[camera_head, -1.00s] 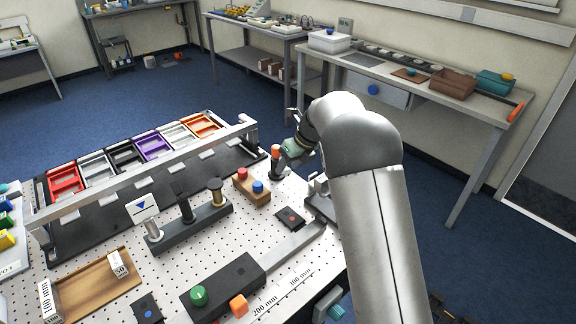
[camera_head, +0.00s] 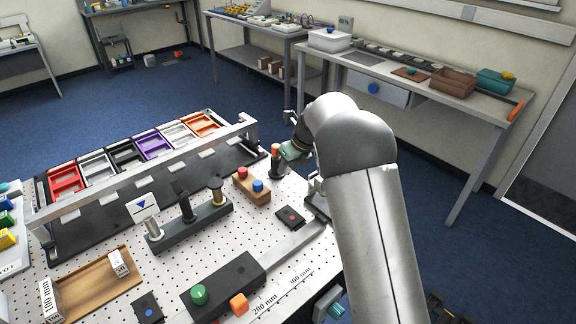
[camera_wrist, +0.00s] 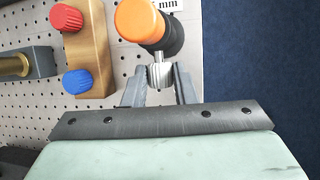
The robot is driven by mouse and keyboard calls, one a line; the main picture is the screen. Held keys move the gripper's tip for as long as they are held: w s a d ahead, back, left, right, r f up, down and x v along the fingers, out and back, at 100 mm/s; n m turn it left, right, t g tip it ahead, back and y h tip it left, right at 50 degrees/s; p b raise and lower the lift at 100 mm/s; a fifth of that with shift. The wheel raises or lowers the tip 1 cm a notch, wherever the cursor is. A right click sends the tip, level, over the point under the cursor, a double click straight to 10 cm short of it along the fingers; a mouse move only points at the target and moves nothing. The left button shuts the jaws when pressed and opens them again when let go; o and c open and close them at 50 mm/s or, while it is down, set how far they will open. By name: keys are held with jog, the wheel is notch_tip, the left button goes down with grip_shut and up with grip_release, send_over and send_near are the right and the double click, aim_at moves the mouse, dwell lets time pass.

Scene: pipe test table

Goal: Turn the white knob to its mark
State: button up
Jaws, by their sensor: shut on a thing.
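The pale, ribbed white knob (camera_wrist: 161,75) sits at the side of a black post with an orange cap (camera_wrist: 140,20) in the wrist view. My gripper (camera_wrist: 160,84) has its two dark fingers on either side of the knob, shut on it. In the head view my gripper (camera_head: 286,153) is beside the orange-capped post (camera_head: 276,152) at the table's right edge. The knob is hidden or too small to make out there. I cannot make out its mark in either view.
A wooden block with red and blue knobs (camera_head: 251,187) stands close to the post; it also shows in the wrist view (camera_wrist: 88,50). A dark base with several posts (camera_head: 190,229) is left of it. Floor lies open past the table's right edge.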

jog(key=t+h+p, duration=0.1)
jog(key=s+a+n+t+h+p, duration=0.1)
jog(key=t+h, duration=0.1)
jog(key=shift+t+h, duration=0.3)
jog(key=shift+s+a+f+n+t+h+p, duration=0.1)
jog(key=shift+n+t+h+p, duration=0.2)
jog(key=shift+t+h, duration=0.45)
jog(key=shift+f+n+t+h+p, duration=0.1)
jog(key=shift+n+t+h+p, duration=0.2)
jog(key=shift+t+h, duration=0.45)
jog(key=o, duration=1)
jog(key=b+v, duration=0.1)
jog(key=v, duration=1.6)
jog(key=shift+s, duration=0.3)
